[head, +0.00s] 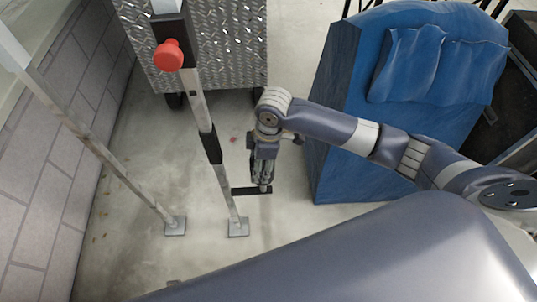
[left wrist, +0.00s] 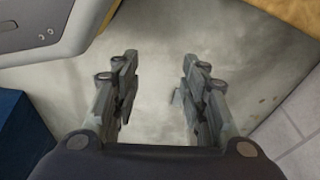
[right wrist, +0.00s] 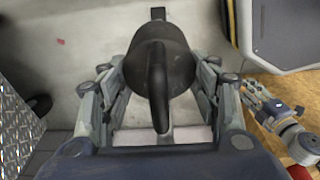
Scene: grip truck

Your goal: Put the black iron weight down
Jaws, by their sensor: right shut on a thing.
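The black iron weight (right wrist: 160,75) fills the middle of the right wrist view, a rounded dark body with a raised handle-like ridge. My right gripper (right wrist: 162,85) has its fingers on both sides of it and is shut on it. In the head view my right gripper (head: 265,186) points down just right of a metal post; the weight is not clearly made out there. A short black bar (head: 243,191) lies beside the fingertips, against the post. My left gripper (left wrist: 160,62) is open and empty over bare floor in the left wrist view; the head view does not show it.
Two slanted posts with square feet (head: 238,228) stand on the concrete floor (head: 130,225); one carries a red knob (head: 168,55). A diamond-plate cart (head: 200,60) stands behind. A blue covered block (head: 345,110) is right of my gripper. A brick wall (head: 45,170) bounds the left.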

